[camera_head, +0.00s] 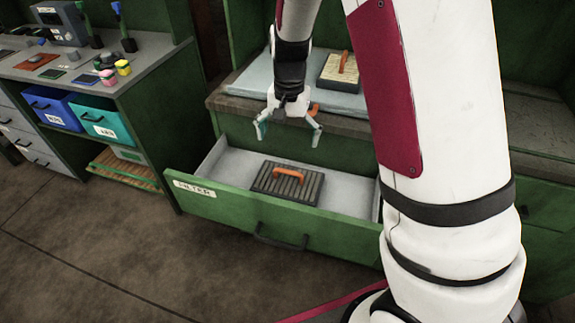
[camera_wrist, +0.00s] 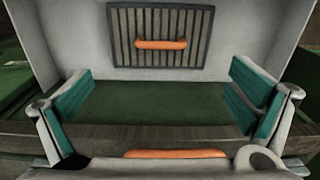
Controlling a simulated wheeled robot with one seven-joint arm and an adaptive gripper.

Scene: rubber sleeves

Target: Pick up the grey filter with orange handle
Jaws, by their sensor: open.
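The grey filter (camera_head: 276,192) with its orange handle (camera_head: 292,171) lies flat in the open drawer, handle up. The wrist view shows the slatted filter (camera_wrist: 160,20) at the top centre, with its handle (camera_wrist: 161,44) running crosswise. My gripper (camera_head: 288,134) is open and empty, above and behind the filter, near the counter's front edge. In the wrist view, the teal-padded fingers of my gripper (camera_wrist: 163,95) are spread wide, with the filter beyond them and not touched.
The open green drawer (camera_head: 230,207) bears a filter label. A beige filter (camera_head: 330,76) with an orange handle lies on the counter mat (camera_head: 260,84). Another orange piece (camera_wrist: 175,153) shows close below the wrist camera. A side bench (camera_head: 130,78) with bins stands left.

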